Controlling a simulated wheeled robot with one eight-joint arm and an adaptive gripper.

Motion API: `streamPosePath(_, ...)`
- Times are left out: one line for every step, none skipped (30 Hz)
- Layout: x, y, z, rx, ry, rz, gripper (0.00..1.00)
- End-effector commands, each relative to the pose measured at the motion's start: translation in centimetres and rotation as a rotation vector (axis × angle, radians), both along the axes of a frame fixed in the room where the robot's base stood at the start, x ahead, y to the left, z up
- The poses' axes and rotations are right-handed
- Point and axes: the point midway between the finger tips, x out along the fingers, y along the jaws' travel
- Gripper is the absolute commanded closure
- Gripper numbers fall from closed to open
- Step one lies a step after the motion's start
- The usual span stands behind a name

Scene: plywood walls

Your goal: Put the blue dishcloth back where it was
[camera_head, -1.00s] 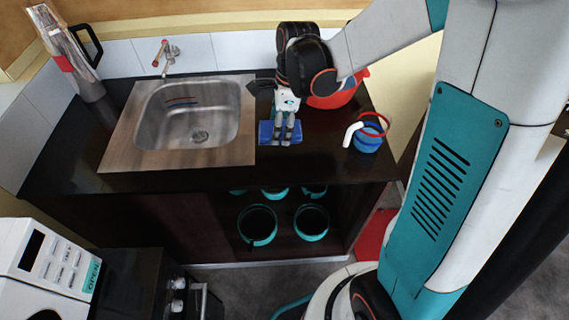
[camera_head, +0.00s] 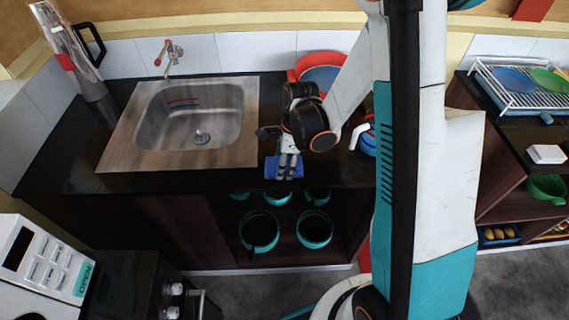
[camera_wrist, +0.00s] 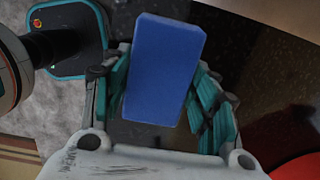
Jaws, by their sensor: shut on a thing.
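The blue dishcloth (camera_head: 284,172) is a small flat blue block in the head view, just right of the sink at the counter's front edge. My gripper (camera_head: 289,158) is above it with its fingers pointing down at it. In the wrist view the blue dishcloth (camera_wrist: 164,70) lies between the teal-padded fingers of my gripper (camera_wrist: 170,100), which is shut on it. I cannot tell how far it is above the counter. The dark counter (camera_head: 75,150) is below.
The steel sink (camera_head: 190,115) is left of my gripper. A red-rimmed bowl (camera_head: 318,72) stands behind my arm, and a blue and white jug (camera_head: 362,135) to its right. A microwave (camera_head: 45,255) is at front left. A dish rack (camera_head: 520,85) is at far right.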

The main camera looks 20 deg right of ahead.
Motion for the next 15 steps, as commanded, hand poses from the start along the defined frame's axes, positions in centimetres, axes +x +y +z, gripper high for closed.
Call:
streamPosePath(-0.03, 0.01, -0.05, 0.0, 0.0, 0.0, 0.68)
streamPosePath(-0.04, 0.0, 0.0, 0.0, 0.0, 0.0, 0.68)
streamPosePath(-0.04, 0.01, 0.03, 0.0, 0.0, 0.0, 0.68)
streamPosePath(-0.04, 0.01, 0.04, 0.0, 0.0, 0.0, 0.68)
streamPosePath(-0.04, 0.01, 0.04, 0.0, 0.0, 0.0, 0.68)
streamPosePath(-0.04, 0.01, 0.02, 0.0, 0.0, 0.0, 0.68)
streamPosePath(-0.04, 0.01, -0.04, 0.0, 0.0, 0.0, 0.68)
streamPosePath(-0.03, 0.0, -0.13, 0.0, 0.0, 0.0, 0.68)
streamPosePath(-0.03, 0.0, -0.27, 0.0, 0.0, 0.0, 0.68)
streamPosePath(-0.03, 0.0, -0.36, 0.0, 0.0, 0.0, 0.68)
streamPosePath(-0.03, 0.0, -0.3, 0.0, 0.0, 0.0, 0.41)
streamPosePath(-0.03, 0.01, -0.24, 0.0, 0.0, 0.0, 0.32)
streamPosePath(-0.03, 0.0, -0.23, 0.0, 0.0, 0.0, 0.26)
streamPosePath(-0.03, 0.0, -0.22, 0.0, 0.0, 0.0, 0.26)
streamPosePath(-0.03, 0.0, -0.22, 0.0, 0.0, 0.0, 0.26)
